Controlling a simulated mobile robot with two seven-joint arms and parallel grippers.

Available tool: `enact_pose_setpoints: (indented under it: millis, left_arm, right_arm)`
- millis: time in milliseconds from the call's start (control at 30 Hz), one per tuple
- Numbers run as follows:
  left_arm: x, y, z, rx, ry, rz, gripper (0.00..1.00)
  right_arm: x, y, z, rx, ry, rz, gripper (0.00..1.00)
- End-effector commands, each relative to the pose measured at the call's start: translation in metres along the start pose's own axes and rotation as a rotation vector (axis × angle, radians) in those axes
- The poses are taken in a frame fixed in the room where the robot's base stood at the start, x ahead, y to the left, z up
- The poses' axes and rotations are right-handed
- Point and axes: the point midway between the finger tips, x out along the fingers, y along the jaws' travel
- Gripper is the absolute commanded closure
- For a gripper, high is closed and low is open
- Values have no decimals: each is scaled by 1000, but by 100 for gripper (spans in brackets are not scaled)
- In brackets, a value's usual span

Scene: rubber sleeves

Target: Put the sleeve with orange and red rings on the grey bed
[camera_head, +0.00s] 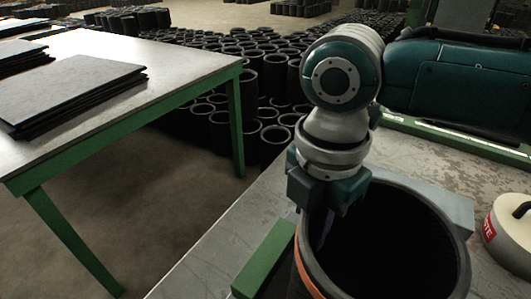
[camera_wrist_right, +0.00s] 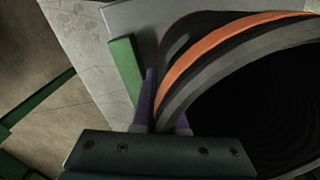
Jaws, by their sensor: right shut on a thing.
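A large black sleeve (camera_head: 313,250) stands open end up at the lower right of the head view. An orange ring shows low on its left side, and more clearly in the wrist view, where the sleeve (camera_wrist_right: 205,75) also has a thin dull reddish line. My right gripper (camera_head: 326,222) is shut on the sleeve's rim, with one finger inside the wall and one outside. In the wrist view the fingers (camera_wrist_right: 165,112) straddle the rim. A grey piece (camera_head: 458,212), perhaps part of the grey bed, shows behind the sleeve. The sleeve's bottom is hidden. My left gripper is out of view.
A green block (camera_head: 265,258) lies left of the sleeve on the grey worktop (camera_head: 222,250). A cream round object with a red label (camera_head: 512,235) stands at the right. A green-legged table (camera_head: 150,85) bears dark sheets (camera_head: 75,88). Many black sleeves (camera_head: 270,75) fill the floor behind.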

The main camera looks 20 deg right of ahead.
Motion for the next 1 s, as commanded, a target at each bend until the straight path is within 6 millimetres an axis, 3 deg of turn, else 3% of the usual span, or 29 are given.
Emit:
enact_pose_setpoints:
  millis: [33,300,567,733,1000]
  left_arm:
    - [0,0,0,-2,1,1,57]
    - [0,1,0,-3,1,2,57]
    - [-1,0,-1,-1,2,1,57]
    - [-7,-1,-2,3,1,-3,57]
    - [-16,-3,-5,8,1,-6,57]
  right_arm:
    - [1,0,0,0,0,-1,88]
    - [1,0,0,0,0,-1,60]
    - [-2,0,0,0,0,0,60]
    - [-25,1,1,0,-1,3,60]
    - [-86,1,0,0,0,3,60]
